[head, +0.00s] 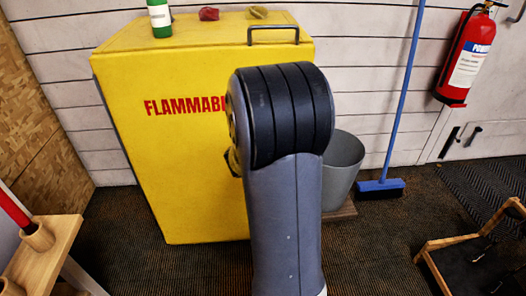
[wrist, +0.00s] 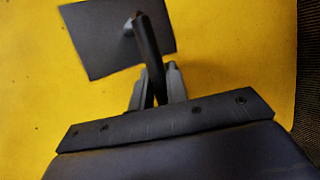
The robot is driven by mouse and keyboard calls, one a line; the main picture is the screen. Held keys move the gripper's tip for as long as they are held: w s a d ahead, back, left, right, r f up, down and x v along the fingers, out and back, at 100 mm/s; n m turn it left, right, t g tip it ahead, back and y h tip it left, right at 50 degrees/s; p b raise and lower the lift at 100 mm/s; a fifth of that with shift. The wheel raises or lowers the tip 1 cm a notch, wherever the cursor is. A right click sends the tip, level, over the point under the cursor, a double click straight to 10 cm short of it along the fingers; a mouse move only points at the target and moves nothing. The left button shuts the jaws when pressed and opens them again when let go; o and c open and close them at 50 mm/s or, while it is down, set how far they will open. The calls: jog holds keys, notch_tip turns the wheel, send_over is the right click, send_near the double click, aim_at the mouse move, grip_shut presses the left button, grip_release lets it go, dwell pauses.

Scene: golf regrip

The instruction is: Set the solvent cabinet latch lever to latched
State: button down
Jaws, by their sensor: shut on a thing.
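The solvent cabinet (head: 165,165) is yellow with red "FLAMMABLE" lettering, partly covered by my arm in the head view. In the wrist view its yellow face (wrist: 225,50) fills most of the picture. A dark square plate (wrist: 95,40) is on that face. The dark latch lever (wrist: 148,45) pivots at the plate and runs down, slightly tilted, towards my gripper. My gripper (wrist: 156,80) is shut on the lever, with one finger on each side of it. In the head view my arm hides the lever and gripper. No latch marking is visible.
A green bottle (head: 160,18), a red item (head: 209,14) and a black handle (head: 273,31) are on the cabinet top. A grey bin (head: 342,170) stands right of my arm, with a blue broom (head: 381,187) beside it. A wooden stand (head: 45,255) is at front left.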

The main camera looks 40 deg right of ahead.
jog(key=c, duration=1.7)
grip_release()
jog(key=shift+r, duration=0.1)
jog(key=p+v, duration=0.3)
jog(key=v, duration=0.7)
jog(key=shift+s+a+r, duration=0.2)
jog(key=shift+s+a, duration=0.05)
jog(key=shift+f, duration=0.1)
jog(key=b+x, duration=0.3)
jog(key=x, duration=0.7)
jog(key=shift+w+d+f, duration=0.15)
jog(key=shift+d+f, duration=0.05)
jog(key=shift+w+d, duration=0.1)
jog(key=shift+w, duration=0.05)
jog(key=shift+f, duration=0.1)
